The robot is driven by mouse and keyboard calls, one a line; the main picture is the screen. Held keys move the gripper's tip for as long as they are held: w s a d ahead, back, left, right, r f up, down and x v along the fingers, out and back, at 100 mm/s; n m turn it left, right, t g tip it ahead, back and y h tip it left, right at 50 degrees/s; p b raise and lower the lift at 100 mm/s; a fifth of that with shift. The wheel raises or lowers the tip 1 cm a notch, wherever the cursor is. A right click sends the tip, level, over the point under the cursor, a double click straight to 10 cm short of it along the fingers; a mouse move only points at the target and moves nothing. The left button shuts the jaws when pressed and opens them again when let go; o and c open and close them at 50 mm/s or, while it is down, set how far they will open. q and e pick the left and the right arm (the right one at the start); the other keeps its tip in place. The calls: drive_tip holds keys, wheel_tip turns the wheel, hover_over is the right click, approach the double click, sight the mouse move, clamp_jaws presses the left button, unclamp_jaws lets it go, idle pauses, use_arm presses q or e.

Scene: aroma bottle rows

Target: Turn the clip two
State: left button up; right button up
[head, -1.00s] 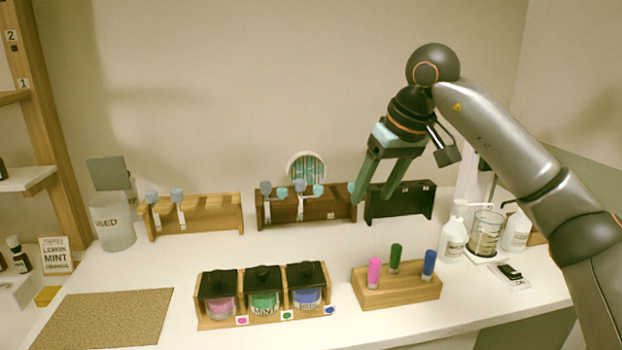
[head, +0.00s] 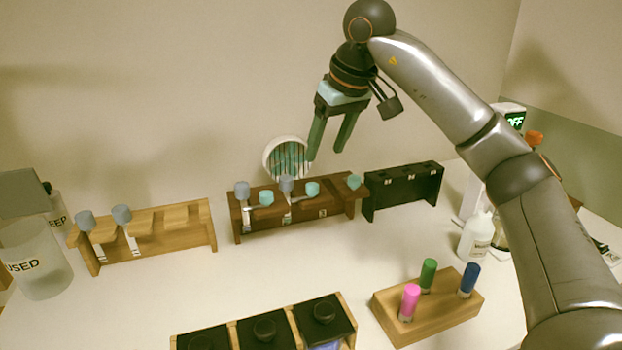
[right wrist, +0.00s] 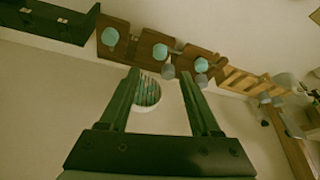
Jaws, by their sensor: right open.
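I cannot tell which piece is clip two. A dark brown rack (head: 335,212) holds two grey-topped pieces (head: 242,188) with pale stems and several teal-topped pieces (head: 312,188). A light wooden rack (head: 180,230) at the left holds two grey-topped pieces (head: 121,214). A black rack (head: 405,192) at the right has small pale labels and no tops. My right gripper (head: 327,152) is open and empty, fingers down, above the brown rack and apart from it. In the right wrist view, its fingers (right wrist: 159,82) frame bare wall and a round holder. My left gripper is not in view.
The round white holder with teal strips (head: 287,160) is behind the brown rack. A wooden block (head: 430,305) holds pink, green and blue cylinders. Black-lidded jars (head: 265,328) stand in front. A frosted "USED" container (head: 38,262) stands left. The white table between is clear.

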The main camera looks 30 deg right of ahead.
sight(313, 185)
drive_tip(key=x, duration=1)
drive_tip(key=shift+b, duration=0.4)
clamp_jaws()
